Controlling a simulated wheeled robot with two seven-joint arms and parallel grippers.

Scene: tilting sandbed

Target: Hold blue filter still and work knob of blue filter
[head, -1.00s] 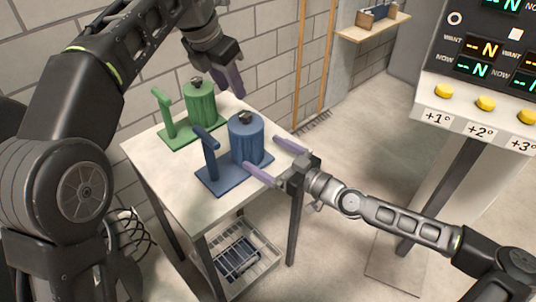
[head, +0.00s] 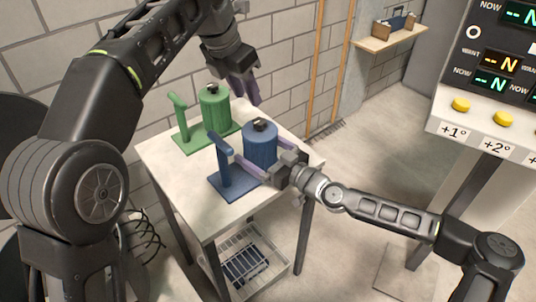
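The blue filter (head: 260,145) stands upright on its blue base with a post, near the front of the small table. Its dark knob (head: 261,125) is on top and uncovered. My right gripper (head: 262,158) is at the filter from the right, low down. One purple finger passes in front of the canister and the other is at its far right side, partly hidden. The fingers are spread around the canister; contact is not clear. My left gripper (head: 246,92) hangs behind and above the blue filter, pointing down, with a small gap between its fingers and nothing held.
A similar green filter (head: 214,108) stands behind and to the left on the same table (head: 190,192). A wire basket (head: 262,270) is below. A panel with yellow buttons (head: 461,104) stands at right. A wall shelf (head: 380,42) is at the back.

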